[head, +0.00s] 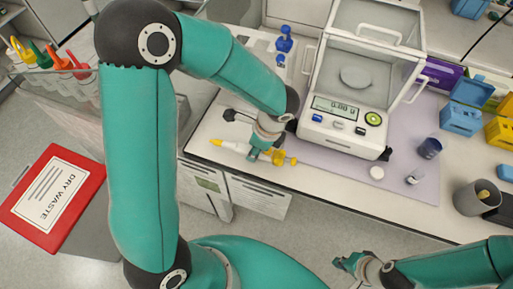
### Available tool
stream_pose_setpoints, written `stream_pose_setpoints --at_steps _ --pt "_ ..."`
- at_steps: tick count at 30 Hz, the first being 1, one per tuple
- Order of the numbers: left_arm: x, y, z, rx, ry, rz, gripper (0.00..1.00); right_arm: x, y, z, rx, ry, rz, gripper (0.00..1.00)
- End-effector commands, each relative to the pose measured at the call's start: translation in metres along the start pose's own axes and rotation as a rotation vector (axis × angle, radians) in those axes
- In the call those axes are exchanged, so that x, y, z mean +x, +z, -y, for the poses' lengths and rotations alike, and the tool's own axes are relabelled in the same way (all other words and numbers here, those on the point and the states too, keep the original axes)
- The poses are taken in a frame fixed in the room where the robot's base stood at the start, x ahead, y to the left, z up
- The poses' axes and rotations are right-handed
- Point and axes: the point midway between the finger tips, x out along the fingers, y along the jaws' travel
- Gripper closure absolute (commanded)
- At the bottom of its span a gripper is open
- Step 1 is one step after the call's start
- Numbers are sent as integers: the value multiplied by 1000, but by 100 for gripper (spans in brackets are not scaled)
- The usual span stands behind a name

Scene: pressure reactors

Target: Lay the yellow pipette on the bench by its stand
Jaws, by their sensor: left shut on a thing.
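The yellow pipette (233,146), with a pale middle part and yellow ends, lies roughly level near the bench's front left edge. My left gripper (263,150) is shut on it, reaching down from above and covering part of its body. I cannot tell whether the pipette touches the bench or is just above it. A pale holder with blue-topped items (284,45) stands behind on the bench; I cannot tell if it is the pipette's stand. My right gripper (350,265) is low in front of the bench, away from the pipette; its jaw opening is unclear.
A balance (345,125) with a raised clear cover stands on a lilac mat (410,185) right of the pipette. A dark blue cup (429,148), a grey cup (476,197) and blue and yellow boxes (461,118) are further right. A red dry waste bin (55,197) is at left.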

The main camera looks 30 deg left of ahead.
Motion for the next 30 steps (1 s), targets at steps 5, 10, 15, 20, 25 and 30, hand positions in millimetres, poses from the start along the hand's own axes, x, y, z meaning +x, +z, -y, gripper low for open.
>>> stream_pose_setpoints --at_steps 5,10,15,20,25,30 --pt "7 -2 0 -1 0 0 100 6 0 -2 0 0 0 100" --pt "7 -1 0 -1 0 0 100 6 0 -2 0 0 0 100" --pt "6 -1 0 -1 0 0 60 6 0 -2 0 0 0 100" --pt "7 -1 0 -2 0 0 40 6 0 -2 0 0 0 100" --pt "7 -1 0 -2 0 0 40 6 0 -2 0 0 0 100" --pt "3 -1 0 -2 -1 0 40 6 0 -2 0 0 0 100"
